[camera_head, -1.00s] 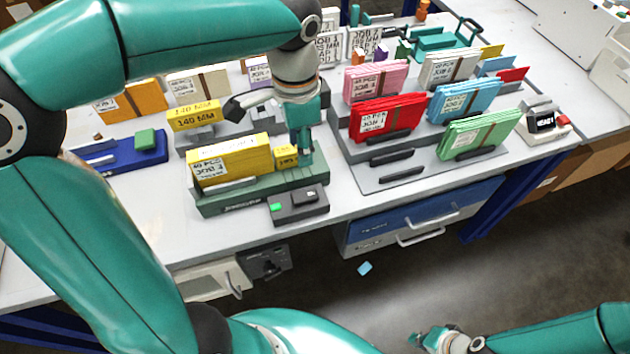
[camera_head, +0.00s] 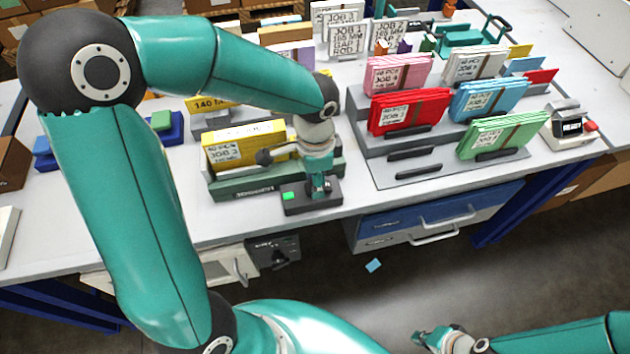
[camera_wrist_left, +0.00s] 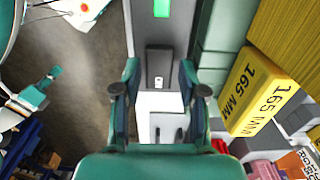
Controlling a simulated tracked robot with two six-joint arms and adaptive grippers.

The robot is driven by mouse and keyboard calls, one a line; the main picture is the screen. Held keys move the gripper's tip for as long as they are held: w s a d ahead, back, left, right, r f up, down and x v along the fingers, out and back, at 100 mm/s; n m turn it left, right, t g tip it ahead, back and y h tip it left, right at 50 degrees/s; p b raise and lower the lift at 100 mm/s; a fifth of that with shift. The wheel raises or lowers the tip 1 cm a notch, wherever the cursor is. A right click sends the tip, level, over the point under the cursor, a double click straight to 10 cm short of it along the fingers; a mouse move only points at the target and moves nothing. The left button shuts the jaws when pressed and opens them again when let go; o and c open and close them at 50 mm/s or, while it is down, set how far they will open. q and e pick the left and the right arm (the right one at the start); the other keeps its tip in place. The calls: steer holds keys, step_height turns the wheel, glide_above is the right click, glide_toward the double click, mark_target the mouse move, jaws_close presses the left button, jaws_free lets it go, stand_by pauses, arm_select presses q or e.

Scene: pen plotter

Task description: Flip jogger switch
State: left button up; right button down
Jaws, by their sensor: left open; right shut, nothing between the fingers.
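The jogger (camera_head: 240,188) is a green tray holding a yellow paper stack (camera_head: 232,148) on the table's front part. Its dark control box (camera_head: 308,210) sits at the front right corner, with a lit green light (camera_head: 289,196). The left wrist view also shows the light (camera_wrist_left: 161,8) and a dark switch (camera_wrist_left: 158,62) with a small white mark. My left gripper (camera_head: 320,193) is open, pointing down over the box's right part, its fingers on either side of the switch in the wrist view. Contact cannot be told. My right gripper (camera_head: 432,340) is shut and empty, low at the bottom.
A yellow 165 MM block (camera_wrist_left: 254,92) stands close beside the left gripper in the wrist view. A grey stepped rack (camera_head: 385,183) with coloured paper packs stands to the right. Blue and grey drawers (camera_head: 440,212) hang below the table. A small blue piece (camera_head: 373,265) lies on the floor.

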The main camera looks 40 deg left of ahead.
arm_select(q)
steer(key=shift+f, duration=0.55)
jaws_close()
steer(key=shift+w+d+r+g+y+p, duration=0.15)
steer(key=shift+d+g+y+p, duration=0.05)
steer(key=shift+g+y+p, duration=0.25)
steer(key=shift+w+g+y, duration=0.15)
steer(key=shift+g+y, duration=0.1)
steer(key=shift+g, duration=0.1)
